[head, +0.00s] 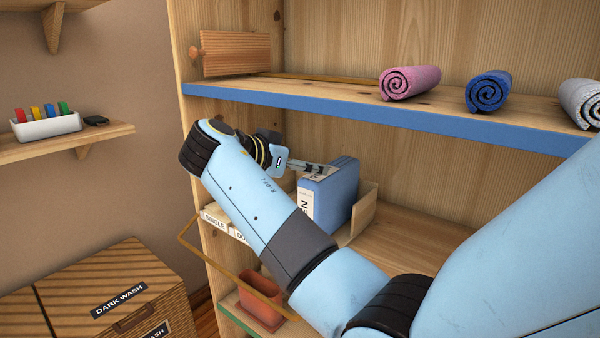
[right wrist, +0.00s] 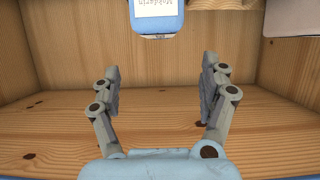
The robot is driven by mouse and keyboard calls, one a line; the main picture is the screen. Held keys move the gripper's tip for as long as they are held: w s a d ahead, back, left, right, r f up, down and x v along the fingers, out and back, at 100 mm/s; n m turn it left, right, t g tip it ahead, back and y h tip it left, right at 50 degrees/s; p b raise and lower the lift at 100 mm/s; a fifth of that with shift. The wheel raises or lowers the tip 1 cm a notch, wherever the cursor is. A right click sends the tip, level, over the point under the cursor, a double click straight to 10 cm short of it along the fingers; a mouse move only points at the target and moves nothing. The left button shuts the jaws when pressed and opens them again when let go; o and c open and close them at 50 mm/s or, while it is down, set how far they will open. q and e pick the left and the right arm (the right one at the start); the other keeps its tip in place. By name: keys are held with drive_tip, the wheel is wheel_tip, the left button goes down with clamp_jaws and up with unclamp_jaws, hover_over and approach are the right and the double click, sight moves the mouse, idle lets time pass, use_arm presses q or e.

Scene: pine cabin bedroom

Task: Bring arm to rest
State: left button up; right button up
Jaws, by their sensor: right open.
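My right arm (head: 255,195) reaches in from the right across the shelf unit, bent at the elbow. Its gripper (head: 312,168) is by the middle shelf, close to a blue box (head: 340,195) with a white label; I cannot tell from the head view whether they touch. In the right wrist view the gripper (right wrist: 160,85) has its two fingers spread wide with nothing between them. Bare wood shows behind the fingers. A blue item with a white label (right wrist: 158,8) is at the top edge, beyond the fingertips. My left gripper is not in view.
Above is a blue-edged shelf (head: 350,115) with a pink roll (head: 410,82), a blue roll (head: 488,90) and a white roll (head: 580,100). A wooden rail (head: 228,270) and terracotta pot (head: 262,295) are below. A laundry chest (head: 110,290) stands left.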

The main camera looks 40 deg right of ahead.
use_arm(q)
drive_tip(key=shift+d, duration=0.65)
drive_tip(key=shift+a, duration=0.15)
